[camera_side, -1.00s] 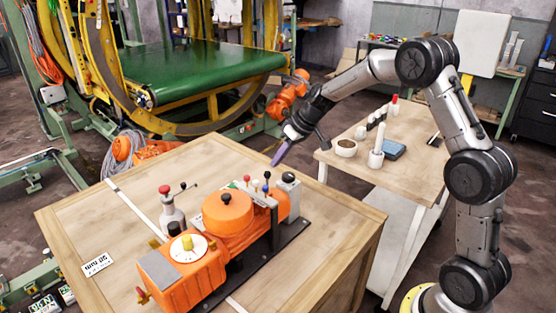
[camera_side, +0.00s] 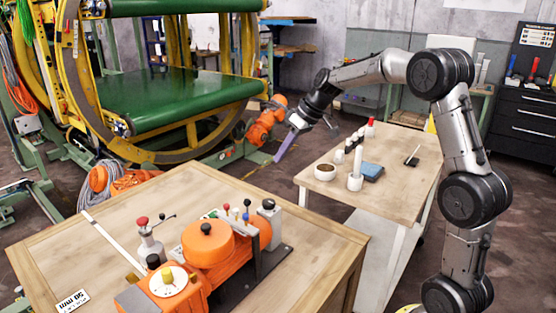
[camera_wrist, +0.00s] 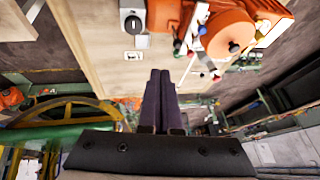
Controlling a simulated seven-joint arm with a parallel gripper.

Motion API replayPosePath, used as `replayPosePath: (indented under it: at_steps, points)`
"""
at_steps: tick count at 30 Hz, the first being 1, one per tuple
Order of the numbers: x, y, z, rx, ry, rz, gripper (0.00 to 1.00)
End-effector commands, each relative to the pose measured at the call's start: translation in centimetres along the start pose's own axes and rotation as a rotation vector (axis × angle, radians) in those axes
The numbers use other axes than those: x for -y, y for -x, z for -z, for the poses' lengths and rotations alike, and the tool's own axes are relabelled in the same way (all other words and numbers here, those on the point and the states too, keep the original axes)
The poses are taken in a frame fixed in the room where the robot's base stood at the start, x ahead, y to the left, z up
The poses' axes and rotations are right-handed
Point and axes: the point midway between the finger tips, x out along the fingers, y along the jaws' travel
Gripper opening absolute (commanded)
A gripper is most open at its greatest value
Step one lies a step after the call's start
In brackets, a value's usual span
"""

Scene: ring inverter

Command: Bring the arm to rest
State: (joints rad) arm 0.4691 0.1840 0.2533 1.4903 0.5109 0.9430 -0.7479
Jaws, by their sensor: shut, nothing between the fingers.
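My gripper (camera_side: 287,147) is at the end of my raised arm in the side view, pointing down and to the left. Its purple fingers are together with nothing between them; they also show closed in the wrist view (camera_wrist: 161,92). It hangs in the air near the far right corner of the wooden crate table (camera_side: 112,228), touching nothing. The orange machine (camera_side: 207,243) with its levers and knobs stands on that table, below and to the left of my gripper. The machine also shows at the top of the wrist view (camera_wrist: 229,35).
A yellow ring machine with a green belt (camera_side: 165,102) stands behind. Air around my gripper is free.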

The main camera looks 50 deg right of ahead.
Motion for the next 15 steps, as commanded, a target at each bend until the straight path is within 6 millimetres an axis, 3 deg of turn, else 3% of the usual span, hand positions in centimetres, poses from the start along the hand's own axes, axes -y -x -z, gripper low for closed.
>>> replayPosePath:
  at_steps: [10,13,15]
  points:
    - [0.4,0.0,0.1,0.000,0.007,0.003,0.00]
    - [2.1,1.2,1.1,-0.026,0.046,0.002,0.00]
    - [4.6,3.1,1.7,-0.058,0.095,0.001,0.00]
